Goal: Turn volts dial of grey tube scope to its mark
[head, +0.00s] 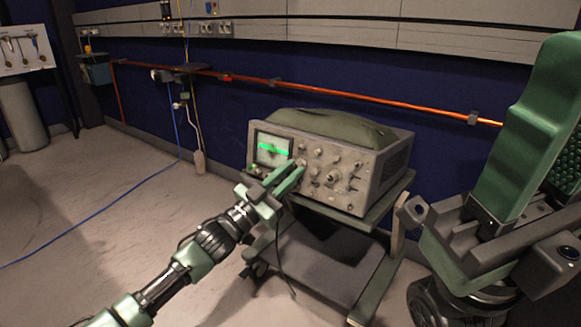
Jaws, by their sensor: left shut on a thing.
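The grey tube scope (342,172) stands on a green-framed cart, its front panel facing left and toward me. A bright green trace glows on its screen (272,149). My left gripper (297,172) reaches in from the lower left and is shut at a knob on the panel just right of the screen. The fingers hide most of that knob; its label and mark cannot be read. My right gripper (565,110) is large and close at the right edge, pointing up. One finger's bumpy inner pad shows bare; the other finger is cut off by the frame.
Several other knobs sit right of my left gripper. A folded green cover (330,127) lies on the scope. The cart (330,262) has a lower shelf; a dark cable hangs beside it. An orange pipe (350,94) runs along the blue wall. The floor at left is clear except for a blue cable (100,216).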

